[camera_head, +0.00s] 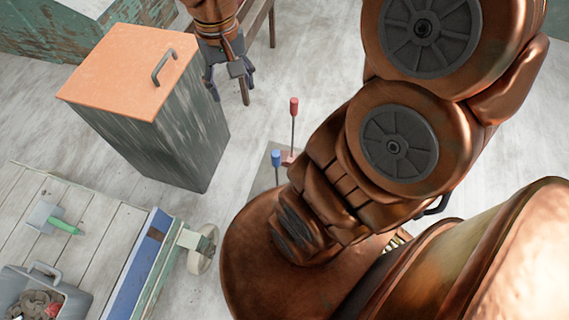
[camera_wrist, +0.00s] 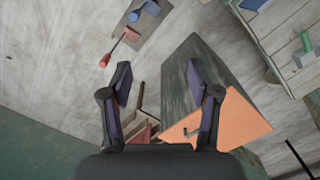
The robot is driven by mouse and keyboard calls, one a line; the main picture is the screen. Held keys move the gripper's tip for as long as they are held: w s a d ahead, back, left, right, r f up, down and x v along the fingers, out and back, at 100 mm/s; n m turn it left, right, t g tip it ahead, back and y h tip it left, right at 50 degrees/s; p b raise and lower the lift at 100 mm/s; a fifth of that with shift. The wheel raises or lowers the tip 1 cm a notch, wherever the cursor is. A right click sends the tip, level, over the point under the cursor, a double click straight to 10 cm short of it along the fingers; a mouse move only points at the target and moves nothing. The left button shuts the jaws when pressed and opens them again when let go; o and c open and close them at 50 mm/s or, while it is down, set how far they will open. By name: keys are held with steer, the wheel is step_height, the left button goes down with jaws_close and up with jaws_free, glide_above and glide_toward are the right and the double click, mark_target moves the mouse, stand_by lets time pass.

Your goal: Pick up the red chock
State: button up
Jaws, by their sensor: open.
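The red chock has a small red block (camera_head: 289,160) at the foot of a thin upright rod with a red grip. It stands on a grey plate (camera_head: 262,177) on the floor, and my arm hides part of the plate. In the wrist view the red chock (camera_wrist: 131,35) is at the upper left, its red grip towards the camera. My gripper (camera_head: 229,80) is open and empty, beyond and left of the chock in the head view. In the wrist view its fingers (camera_wrist: 160,73) are spread, with the chock beyond and left of them, apart from it.
A blue chock (camera_head: 276,156) stands beside the red one, also in the wrist view (camera_wrist: 152,7). A weathered bin with an orange lid (camera_head: 130,70) stands close to my gripper. A wooden cart (camera_head: 100,215) holds a green-handled tool (camera_head: 60,224) and a grey tub (camera_head: 75,296).

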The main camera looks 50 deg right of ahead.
steer(key=w+d+f+m+b, duration=0.3)
steer(key=w+d+f+b, duration=0.25)
steer(key=f, duration=0.35)
steer(key=m+b, duration=0.8)
steer(key=b, duration=1)
glide_above(294, 107)
steer(key=w, duration=0.2)
steer(key=shift+t, duration=0.4)
steer(key=f, duration=2.3)
steer(key=shift+s+d+f, duration=0.2)
steer(key=shift+s+d, duration=0.05)
steer(key=shift+d, duration=0.15)
steer(key=shift+d+f+m, duration=0.15)
steer(key=shift+f+m, duration=0.15)
steer(key=shift+f, duration=0.05)
steer(key=shift+s+f+b, duration=0.15)
steer(key=shift+f+b, duration=0.85)
steer(key=shift+f, duration=0.8)
steer(key=shift+s+f+b, duration=0.15)
steer(key=shift+f+b, duration=0.8)
steer(key=shift+f, duration=0.8)
steer(key=c, duration=1.2)
